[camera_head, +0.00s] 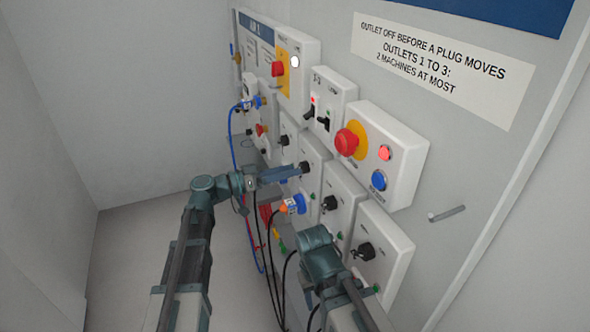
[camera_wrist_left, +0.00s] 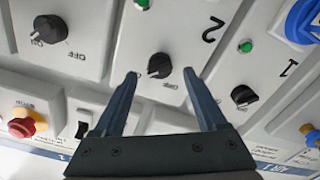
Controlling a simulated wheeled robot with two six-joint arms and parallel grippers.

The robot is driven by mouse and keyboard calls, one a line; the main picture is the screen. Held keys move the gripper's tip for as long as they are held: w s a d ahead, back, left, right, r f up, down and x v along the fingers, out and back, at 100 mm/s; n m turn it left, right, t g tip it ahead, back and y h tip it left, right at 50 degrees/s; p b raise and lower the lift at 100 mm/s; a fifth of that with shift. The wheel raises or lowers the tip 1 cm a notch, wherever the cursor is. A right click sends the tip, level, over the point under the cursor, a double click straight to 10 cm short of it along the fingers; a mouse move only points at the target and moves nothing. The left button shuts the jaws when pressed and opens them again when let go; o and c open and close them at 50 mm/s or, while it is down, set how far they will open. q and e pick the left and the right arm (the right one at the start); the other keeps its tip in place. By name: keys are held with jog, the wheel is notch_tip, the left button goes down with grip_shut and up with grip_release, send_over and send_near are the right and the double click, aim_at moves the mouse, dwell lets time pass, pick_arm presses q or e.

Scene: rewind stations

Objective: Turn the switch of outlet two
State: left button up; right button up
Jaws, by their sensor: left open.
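The switch of outlet two, a black rotary knob (camera_wrist_left: 159,65), sits on a white box marked 2 in the left wrist view. It also shows in the head view (camera_head: 305,167). My left gripper (camera_wrist_left: 162,73) is open, with its fingertips on either side of this knob. I cannot tell whether they touch it. In the head view, the left gripper (camera_head: 299,172) reaches in from the left to the knob. My right arm's wrist (camera_head: 318,243) is in front of the lower boxes; its fingers cannot be made out.
Neighbouring knobs (camera_wrist_left: 243,95) (camera_wrist_left: 50,28) flank the switch. A red stop button (camera_head: 347,141), a red lamp (camera_head: 385,153) and a blue button (camera_head: 379,180) are on a box above. A blue and orange plug (camera_head: 295,204) with cables hangs below. A peg (camera_head: 447,213) sticks out at right.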

aim_at(303, 168)
pick_arm(q)
jog(key=shift+x, duration=1.3)
grip_shut()
